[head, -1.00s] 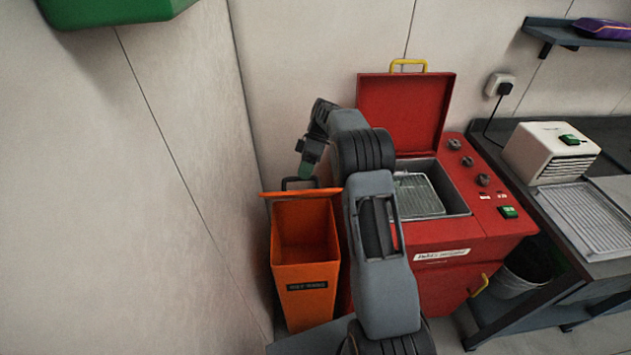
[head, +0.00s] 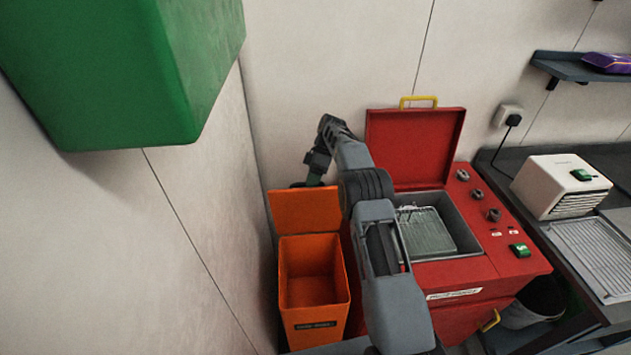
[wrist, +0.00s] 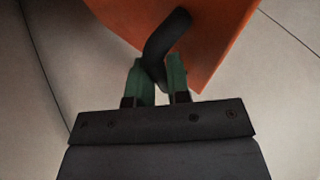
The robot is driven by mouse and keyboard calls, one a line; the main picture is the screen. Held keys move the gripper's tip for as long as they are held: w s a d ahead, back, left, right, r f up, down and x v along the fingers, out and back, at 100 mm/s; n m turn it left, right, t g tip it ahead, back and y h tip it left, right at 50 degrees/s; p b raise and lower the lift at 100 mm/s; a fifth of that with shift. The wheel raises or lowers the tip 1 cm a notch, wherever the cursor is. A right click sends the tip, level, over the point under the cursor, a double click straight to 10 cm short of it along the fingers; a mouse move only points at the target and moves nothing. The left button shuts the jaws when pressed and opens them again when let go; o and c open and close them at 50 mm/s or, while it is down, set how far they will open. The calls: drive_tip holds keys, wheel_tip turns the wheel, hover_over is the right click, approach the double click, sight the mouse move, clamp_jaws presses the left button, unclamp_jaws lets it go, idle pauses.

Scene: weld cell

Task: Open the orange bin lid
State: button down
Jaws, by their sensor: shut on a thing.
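The orange bin (head: 314,318) stands at the wall corner, left of the red machine, its inside open to view. Its orange lid (head: 305,211) is swung up and back, standing steeply at the bin's rear edge. My gripper (head: 313,180) is behind the lid's upper edge in the head view, with its tips partly hidden there. In the wrist view, my gripper's green fingers (wrist: 161,78) are shut on the dark lid handle (wrist: 166,45), and the orange lid (wrist: 213,40) fills the top behind it.
A red machine (head: 490,268) with its red lid (head: 413,148) raised stands right of the bin, close to my arm. A green box-like body (head: 130,75) hangs at upper left. Walls close in behind and left of the bin. A bench with a white unit (head: 558,187) is at right.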

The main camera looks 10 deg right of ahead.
drive_tip(key=shift+s+f, duration=0.1)
drive_tip(key=shift+f, duration=0.5)
drive_tip(key=c, duration=1.4)
unclamp_jaws()
drive_tip(key=shift+a, duration=0.1)
drive_tip(key=shift+c, duration=0.2)
drive_tip(key=shift+o, duration=0.7)
drive_tip(key=shift+w+f, duration=0.1)
drive_tip(key=shift+w, duration=0.15)
drive_tip(key=shift+o, duration=1)
drive_tip(key=shift+r, duration=0.3)
